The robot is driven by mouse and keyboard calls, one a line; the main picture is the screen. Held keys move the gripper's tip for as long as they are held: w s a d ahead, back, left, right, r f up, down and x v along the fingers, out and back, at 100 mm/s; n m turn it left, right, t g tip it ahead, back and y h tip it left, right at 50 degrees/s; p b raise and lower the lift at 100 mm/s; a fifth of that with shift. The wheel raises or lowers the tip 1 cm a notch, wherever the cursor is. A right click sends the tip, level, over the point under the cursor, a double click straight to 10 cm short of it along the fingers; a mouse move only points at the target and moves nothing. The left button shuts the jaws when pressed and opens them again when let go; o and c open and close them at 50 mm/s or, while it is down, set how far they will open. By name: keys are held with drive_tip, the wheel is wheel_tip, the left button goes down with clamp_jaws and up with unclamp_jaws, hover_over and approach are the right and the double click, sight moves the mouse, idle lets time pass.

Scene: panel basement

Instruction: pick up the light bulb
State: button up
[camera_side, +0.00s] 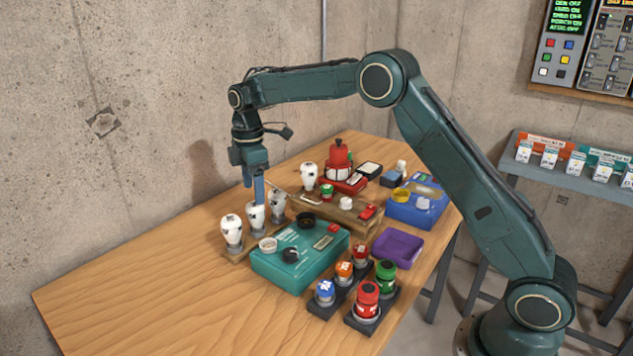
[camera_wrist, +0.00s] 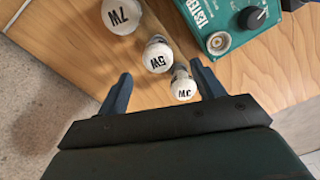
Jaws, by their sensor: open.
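Three white light bulbs with dark printed marks stand in a row on a wooden strip: the left bulb (camera_side: 232,230), the middle bulb (camera_side: 256,219) and the right bulb (camera_side: 278,205). In the wrist view they show from above as a large bulb (camera_wrist: 122,15), a medium bulb (camera_wrist: 158,57) and a small bulb (camera_wrist: 184,88). My gripper (camera_side: 254,192) points down, its blue fingers overlapping the top of the middle bulb in the side view. In the wrist view my gripper (camera_wrist: 163,86) is open, with the small bulb's head between the fingers, nearer the right one. Contact cannot be told.
A teal tester box (camera_side: 277,272) stands close to the right of the row. Another white bulb (camera_side: 309,176) stands farther back near a red container (camera_side: 340,158). Red and green parts sit on dark bases in front. The table's front left (camera_side: 130,285) is clear.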

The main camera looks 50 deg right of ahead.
sight(255, 209)
drive_tip(key=shift+f, duration=0.95)
drive_tip(key=shift+w+f, duration=0.15)
drive_tip(key=shift+f, duration=2.45)
drive_tip(key=c, duration=1.1)
